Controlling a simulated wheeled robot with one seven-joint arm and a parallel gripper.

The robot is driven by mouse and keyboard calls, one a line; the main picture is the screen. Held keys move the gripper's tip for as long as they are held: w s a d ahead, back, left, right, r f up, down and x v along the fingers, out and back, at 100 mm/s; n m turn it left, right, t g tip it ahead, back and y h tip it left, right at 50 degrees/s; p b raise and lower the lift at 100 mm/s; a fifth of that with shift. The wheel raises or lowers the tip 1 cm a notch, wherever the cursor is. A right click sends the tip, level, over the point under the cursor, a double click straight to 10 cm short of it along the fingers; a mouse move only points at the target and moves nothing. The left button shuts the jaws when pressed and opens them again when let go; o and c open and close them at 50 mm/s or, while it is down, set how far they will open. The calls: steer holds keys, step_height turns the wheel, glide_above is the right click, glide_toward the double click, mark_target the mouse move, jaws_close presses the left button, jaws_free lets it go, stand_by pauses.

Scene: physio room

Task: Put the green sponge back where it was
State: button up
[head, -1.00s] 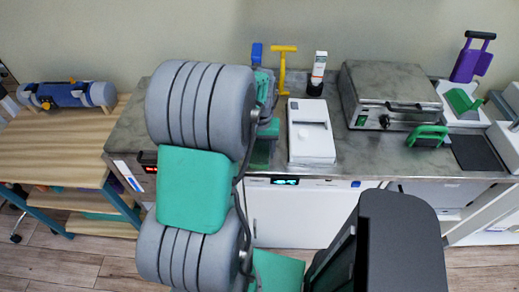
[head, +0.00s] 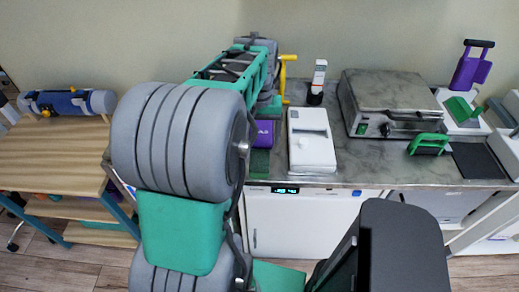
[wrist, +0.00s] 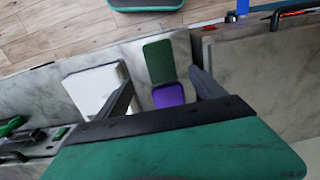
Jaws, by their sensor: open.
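A flat dark green piece (wrist: 158,60), which may be the green sponge, lies on the steel counter in the wrist view. It also shows in the head view (head: 260,162), partly behind my arm. A purple block (wrist: 168,95) adjoins its edge; it is partly visible in the head view (head: 264,133). My gripper (wrist: 160,80) is open, its two dark fingers apart on either side of the purple block and the green piece. Nothing is seen held between them. In the head view my arm hides the gripper.
A white device (head: 311,140) stands just right of the green piece. Farther right are a grey press (head: 390,95), a green-handled tool (head: 427,144) and a purple tool (head: 470,70) on a stand. A wooden table (head: 50,150) is left.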

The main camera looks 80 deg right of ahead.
steer(key=w+a+r+n+t+h, duration=0.15)
steer(key=w+a+n, duration=0.25)
steer(key=w+a, duration=0.55)
steer(key=w+a+r+n+g, duration=0.1)
steer(key=w+a+r+n, duration=0.15)
steer(key=w+a, duration=0.65)
steer(key=w+a+f+n+t, duration=0.1)
steer(key=w+a+n, duration=0.2)
steer(key=a, duration=0.8)
steer(key=w+a+f+n+t+y, duration=0.1)
steer(key=w+a+n, duration=0.3)
steer(key=a, duration=0.7)
steer(key=shift+a+f+n+t, duration=0.3)
steer(key=shift+n+t, duration=0.25)
steer(key=shift+n, duration=0.5)
steer(key=shift+y, duration=0.25)
